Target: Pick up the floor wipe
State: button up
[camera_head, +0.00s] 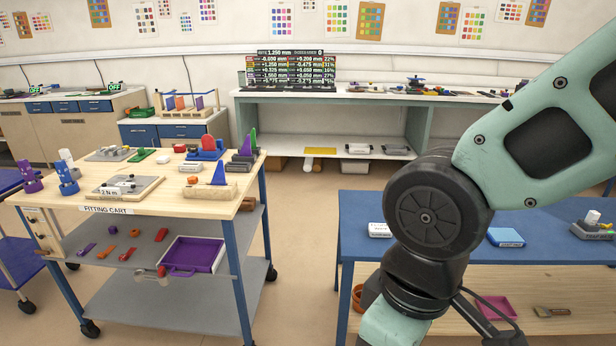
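No thing here is readably marked as the floor wipe. A flat light-blue, cloth-like piece with a small label (506,237) lies on the blue-topped table (350,245) at the right; its label is too small to read. A flat yellow piece (320,151) lies on the low shelf under the back bench; I cannot tell what it is. My arm crosses the right side of the view in front of the blue table and hides part of its top. My gripper is out of view, so its hold does not show.
The fitting cart (115,203) stands at left, with tools and coloured parts on top and a purple tray (193,254) on its shelf. A pink tray (497,307) and a brush (552,312) lie under the blue table. Bare floor (305,225) separates cart and table.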

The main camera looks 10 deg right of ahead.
aim_at(375, 230)
jog(key=z, duration=1.25)
jog(key=i+j, duration=0.2)
jog(key=i+j+z, duration=0.1)
jog(key=j, duration=0.35)
jog(key=i+j, duration=0.3)
jog(key=i+j+z, duration=0.1)
jog(key=j, duration=0.25)
jog(key=i+j, duration=0.25)
jog(key=i+j+z, duration=0.15)
jog(key=j, duration=0.3)
jog(key=i+j, duration=0.2)
jog(key=j, duration=0.15)
